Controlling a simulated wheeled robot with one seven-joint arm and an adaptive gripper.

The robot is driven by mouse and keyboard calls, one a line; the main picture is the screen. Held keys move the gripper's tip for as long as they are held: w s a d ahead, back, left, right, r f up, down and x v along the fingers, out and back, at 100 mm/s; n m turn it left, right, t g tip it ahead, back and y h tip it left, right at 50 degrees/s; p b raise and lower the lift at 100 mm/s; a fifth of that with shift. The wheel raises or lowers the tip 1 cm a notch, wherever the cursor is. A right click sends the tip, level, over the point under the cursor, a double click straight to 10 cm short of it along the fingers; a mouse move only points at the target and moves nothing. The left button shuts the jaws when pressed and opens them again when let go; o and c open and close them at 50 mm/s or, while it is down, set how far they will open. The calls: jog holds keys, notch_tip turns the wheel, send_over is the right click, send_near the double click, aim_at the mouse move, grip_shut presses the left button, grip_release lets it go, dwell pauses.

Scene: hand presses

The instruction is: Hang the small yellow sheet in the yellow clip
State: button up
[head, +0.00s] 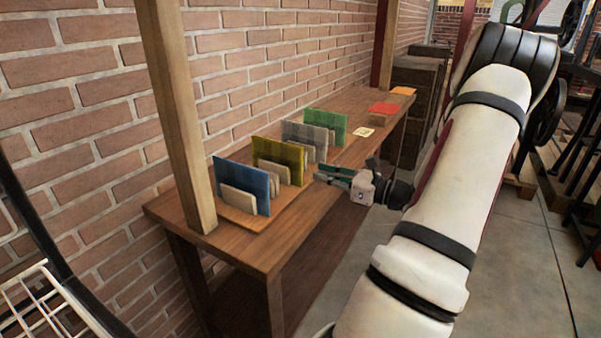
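A yellow upright panel (291,158) stands in a row on the wooden bench, between a blue panel and a grey one. Cream blocks stand in front of it. A small pale yellow sheet (363,132) lies flat on the bench farther back, right of the green panel. I cannot make out a yellow clip. My gripper (319,173) is beside the bench's front edge, pointing left toward the row of panels. It appears apart from them. Its fingers are small and seen at a slant, so their opening is unclear. I see nothing clearly held.
A blue panel (243,186), a grey panel (318,137) and a green panel (327,122) stand in the same row. A red flat item (384,108) and an orange one (403,90) lie farther back. A wooden post (176,110) rises at the bench's near end, beside a brick wall.

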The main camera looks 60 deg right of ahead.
aim_at(291, 154)
jog(key=shift+w+a, duration=0.15)
jog(key=shift+w, duration=1.5)
jog(key=shift+w+a, duration=0.1)
jog(key=shift+w, duration=1.5)
grip_shut()
notch_tip(291, 154, up, 8)
jog(key=p, duration=0.6)
jog(key=shift+f, duration=0.2)
